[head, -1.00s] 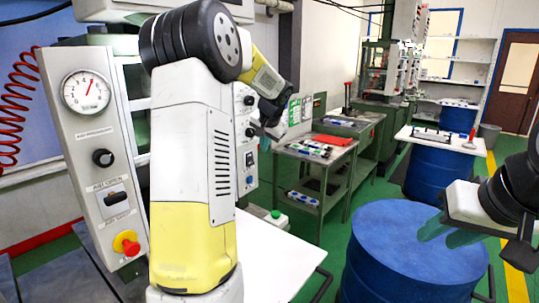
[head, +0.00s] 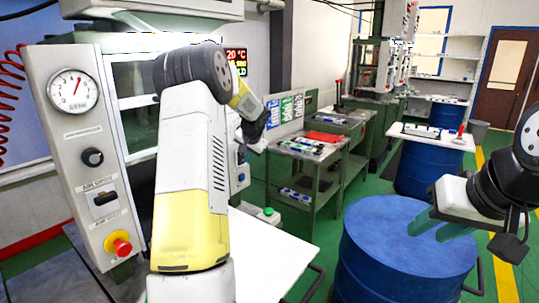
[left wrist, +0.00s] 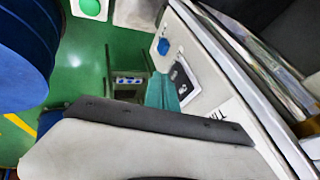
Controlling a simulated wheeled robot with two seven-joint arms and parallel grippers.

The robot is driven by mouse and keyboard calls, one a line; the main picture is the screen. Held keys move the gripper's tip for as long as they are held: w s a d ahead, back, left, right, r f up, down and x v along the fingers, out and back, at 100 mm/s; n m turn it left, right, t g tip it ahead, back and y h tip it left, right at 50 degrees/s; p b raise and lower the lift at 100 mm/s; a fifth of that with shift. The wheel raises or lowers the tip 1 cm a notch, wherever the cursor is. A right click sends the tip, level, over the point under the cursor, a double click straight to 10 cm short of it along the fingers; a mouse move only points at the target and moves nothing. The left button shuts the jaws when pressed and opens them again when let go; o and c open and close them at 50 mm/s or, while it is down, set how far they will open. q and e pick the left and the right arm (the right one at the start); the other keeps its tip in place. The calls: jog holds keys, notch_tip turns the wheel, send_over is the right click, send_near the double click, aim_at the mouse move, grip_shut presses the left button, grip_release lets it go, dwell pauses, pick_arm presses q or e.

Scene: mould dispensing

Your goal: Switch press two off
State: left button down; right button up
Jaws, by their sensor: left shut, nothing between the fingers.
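In the left wrist view a pale press panel (left wrist: 212,92) carries a black switch (left wrist: 181,80) on a framed plate and a blue knob (left wrist: 163,46). My left gripper (left wrist: 163,92) shows its teal fingers shut and empty beside the switch plate; I cannot tell whether they touch it. In the head view the rear press panel (head: 241,165) is mostly hidden behind my left arm, and the left gripper's fingertips are not clearly visible. The near press panel (head: 88,140) has a gauge, a black knob, a switch (head: 105,198) and a red button. My right gripper (head: 436,228) is open and empty.
A blue drum (head: 405,250) stands below my right gripper. A white tabletop (head: 268,255) lies right of my left arm. Green tables (head: 310,155) with small items stand behind. A red-lit display (head: 236,60) hangs at the back. Green floor lies between them.

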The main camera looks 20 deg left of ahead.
pick_arm(q)
jog(key=shift+w+a+f, duration=0.15)
jog(key=shift+w+a, duration=0.15)
jog(key=shift+a, duration=0.45)
jog(key=shift+w+a+f, duration=0.1)
jog(key=shift+a, duration=0.1)
jog(key=shift+r, duration=0.85)
